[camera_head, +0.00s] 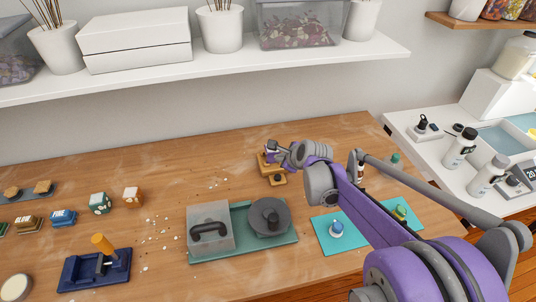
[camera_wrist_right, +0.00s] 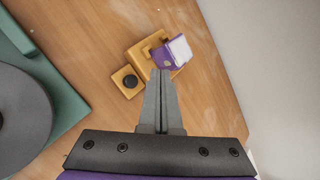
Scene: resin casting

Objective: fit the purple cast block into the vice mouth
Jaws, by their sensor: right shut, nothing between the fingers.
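The yellow-orange vice (camera_wrist_right: 143,50) stands on the wooden bench, with a dark round knob (camera_wrist_right: 130,81) on its front piece. The purple cast block (camera_wrist_right: 166,58), with a pale top face, sits at the vice mouth and looks tilted. I cannot tell how deep it sits. My right gripper (camera_wrist_right: 161,74) is shut and empty, its fingertips close to the block's near side; whether they touch is unclear. It also shows in the head view (camera_head: 276,152). My left gripper is out of view.
A green tray (camera_head: 246,249) with a clear box (camera_head: 210,225) and a dark grey round pot (camera_head: 270,217) is in front of the vice. A teal mat (camera_head: 325,246) with small bottles lies to the right. A blue clamp-like stand (camera_head: 95,272) is at front left.

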